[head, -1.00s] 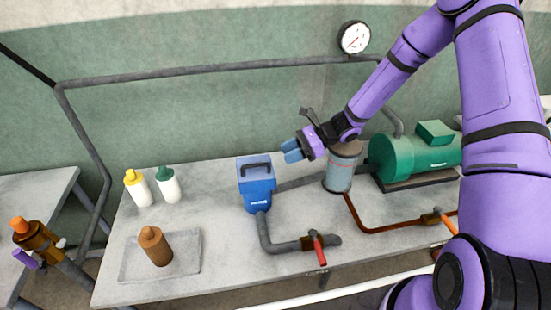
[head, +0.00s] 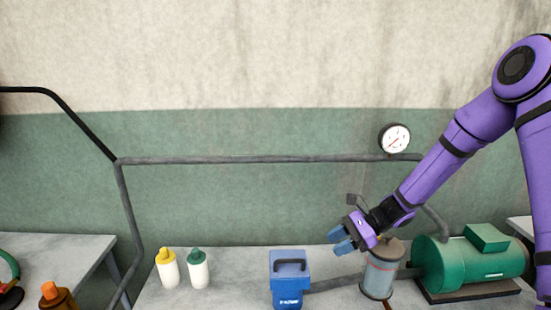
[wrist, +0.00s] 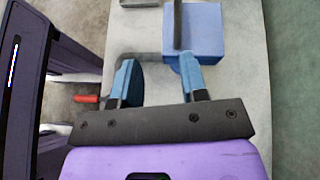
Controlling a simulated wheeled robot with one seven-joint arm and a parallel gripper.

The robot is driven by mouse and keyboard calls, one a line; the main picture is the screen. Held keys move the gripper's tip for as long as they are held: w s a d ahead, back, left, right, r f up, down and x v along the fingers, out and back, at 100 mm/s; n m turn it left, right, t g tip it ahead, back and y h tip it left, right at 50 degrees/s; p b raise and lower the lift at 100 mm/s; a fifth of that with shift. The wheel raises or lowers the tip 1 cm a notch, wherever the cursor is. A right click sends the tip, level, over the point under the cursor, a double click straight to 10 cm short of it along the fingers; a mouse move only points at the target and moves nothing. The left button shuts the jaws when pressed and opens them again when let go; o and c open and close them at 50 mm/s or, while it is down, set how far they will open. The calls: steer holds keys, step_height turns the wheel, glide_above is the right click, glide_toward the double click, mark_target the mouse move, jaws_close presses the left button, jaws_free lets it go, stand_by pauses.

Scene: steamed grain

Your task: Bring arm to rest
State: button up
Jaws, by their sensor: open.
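My gripper (head: 343,240) is raised above the bench, with my purple arm reaching in from the right. In the head view it is in front of the grey cylinder and to the upper right of the blue box. The wrist view shows its two blue fingers (wrist: 160,82) apart with nothing between them. The blue box (head: 288,281) with a dark handle stands on the bench; it also shows beyond the fingers in the wrist view (wrist: 206,32).
A grey cylinder (head: 381,270) and a green motor (head: 468,265) stand at the right. A yellow-capped bottle (head: 168,270) and a green-capped bottle (head: 198,270) stand at the left. A grey pipe (head: 250,160) and a gauge (head: 395,139) are on the wall. A red valve handle (wrist: 86,99) shows in the wrist view.

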steer(key=s+d+r+n+t+h, duration=0.2)
steer(key=s+d+r+n+h, duration=0.2)
steer(key=s+r, duration=0.5)
steer(key=s+d+r+n+t+h, duration=0.2)
steer(key=s+r+n, duration=0.4)
steer(key=s+r, duration=0.4)
steer(key=s+d+r+n+t+h, duration=0.2)
steer(key=s+d+r+n+h, duration=0.3)
steer(key=s+r, duration=0.4)
steer(key=shift+s+d+r+n+h, duration=0.35)
steer(key=shift+r+n+h, duration=0.15)
steer(key=shift+r+h, duration=0.15)
